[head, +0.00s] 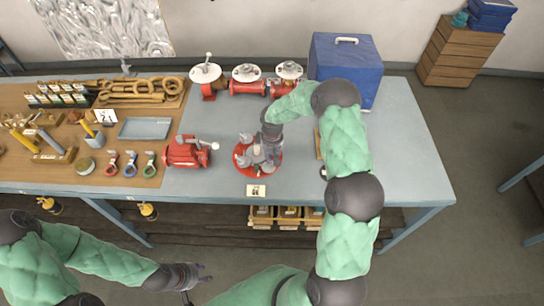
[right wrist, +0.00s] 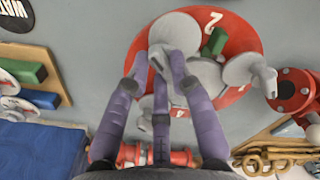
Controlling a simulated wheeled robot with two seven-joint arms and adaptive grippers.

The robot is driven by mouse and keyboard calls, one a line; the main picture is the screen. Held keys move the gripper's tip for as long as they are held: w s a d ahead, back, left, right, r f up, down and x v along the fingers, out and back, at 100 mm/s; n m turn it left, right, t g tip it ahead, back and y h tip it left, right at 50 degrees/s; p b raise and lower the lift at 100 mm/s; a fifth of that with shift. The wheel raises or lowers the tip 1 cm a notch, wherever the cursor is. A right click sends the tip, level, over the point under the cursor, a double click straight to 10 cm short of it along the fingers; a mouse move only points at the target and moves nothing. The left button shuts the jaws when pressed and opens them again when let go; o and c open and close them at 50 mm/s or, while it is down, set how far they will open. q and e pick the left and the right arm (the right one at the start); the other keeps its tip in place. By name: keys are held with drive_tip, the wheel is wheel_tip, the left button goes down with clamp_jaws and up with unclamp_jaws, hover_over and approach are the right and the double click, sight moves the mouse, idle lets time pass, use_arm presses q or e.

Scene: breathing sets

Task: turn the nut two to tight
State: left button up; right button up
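The red round base (head: 240,160) with grey fittings on it lies on the bench; in the right wrist view the red base (right wrist: 240,40) carries a white "2" at its rim. Several grey pieces and a green block (right wrist: 214,42) sit on it. My right gripper (head: 266,146) is over the base from above. In the right wrist view its purple fingers (right wrist: 160,68) close in around a grey nut (right wrist: 158,58); the fingers partly hide it and I cannot read its number. My left gripper (head: 203,274) is open and empty, in front of the bench, low.
A red valve (head: 185,152) stands left of the base. Several red valves with white flanges (head: 246,80) stand behind, with a blue box (head: 345,65) at the back right. A tool board (head: 60,175) fills the left. The bench's right end is clear.

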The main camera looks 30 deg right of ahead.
clamp_jaws()
drive_tip(key=shift+f+m+b, duration=0.1)
drive_tip(key=shift+m+b, duration=0.5)
drive_tip(key=shift+b, duration=0.35)
drive_tip(key=m+b, duration=0.6)
drive_tip(key=b, duration=0.2)
drive_tip(key=shift+s+m, duration=0.1)
drive_tip(key=shift+m, duration=0.3)
drive_tip(key=m+b, duration=0.3)
drive_tip(key=m, duration=0.1)
drive_tip(key=shift+s, duration=0.1)
drive_tip(key=shift+a+m+b, duration=0.15)
drive_tip(key=shift+m+b, duration=1.2)
drive_tip(key=shift+m, duration=1.05)
drive_tip(key=shift+r, duration=0.2)
